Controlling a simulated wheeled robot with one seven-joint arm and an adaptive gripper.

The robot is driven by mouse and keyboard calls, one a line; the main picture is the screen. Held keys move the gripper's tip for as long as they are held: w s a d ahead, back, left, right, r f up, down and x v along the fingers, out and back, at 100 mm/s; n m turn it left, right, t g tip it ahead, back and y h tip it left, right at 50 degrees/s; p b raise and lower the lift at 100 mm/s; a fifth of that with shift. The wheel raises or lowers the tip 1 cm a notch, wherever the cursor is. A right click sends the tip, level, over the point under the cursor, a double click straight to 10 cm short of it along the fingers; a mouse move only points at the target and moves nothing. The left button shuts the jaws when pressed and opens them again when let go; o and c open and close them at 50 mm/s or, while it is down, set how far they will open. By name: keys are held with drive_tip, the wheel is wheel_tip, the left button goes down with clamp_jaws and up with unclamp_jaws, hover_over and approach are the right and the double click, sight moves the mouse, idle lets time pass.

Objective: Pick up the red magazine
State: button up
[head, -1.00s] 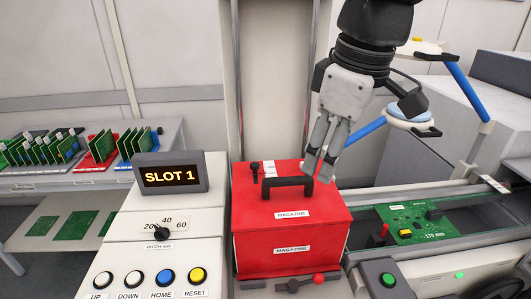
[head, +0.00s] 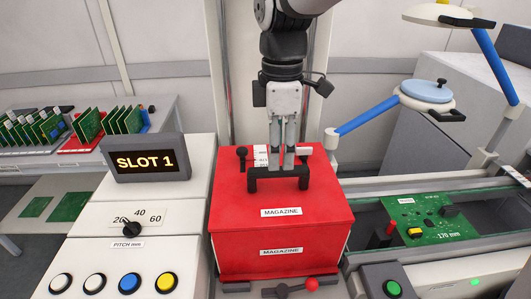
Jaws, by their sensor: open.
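The red magazine (head: 330,215) is a red box with white MAGAZINE labels, standing upright between the control panel and the conveyor in the head view. A black handle (head: 279,183) is on its top. My gripper (head: 281,160) points down over the magazine's top, its fingers close to the handle and just behind its bar in the picture. The fingers are open with a narrow gap. I cannot tell whether they touch the handle.
A control panel (head: 140,215) with a SLOT 1 display (head: 146,160) stands to the left. A red-knobbed lever (head: 311,284) is at the magazine's front foot. The conveyor with a green board (head: 432,222) is to the right. Lamps with blue arms (head: 370,128) rise behind it.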

sight(275, 199)
drive_tip(key=shift+f+p, duration=0.3)
drive_tip(key=shift+f, duration=2.8)
clamp_jaws()
drive_tip(key=shift+w+r, duration=0.1)
drive_tip(key=shift+r, duration=0.05)
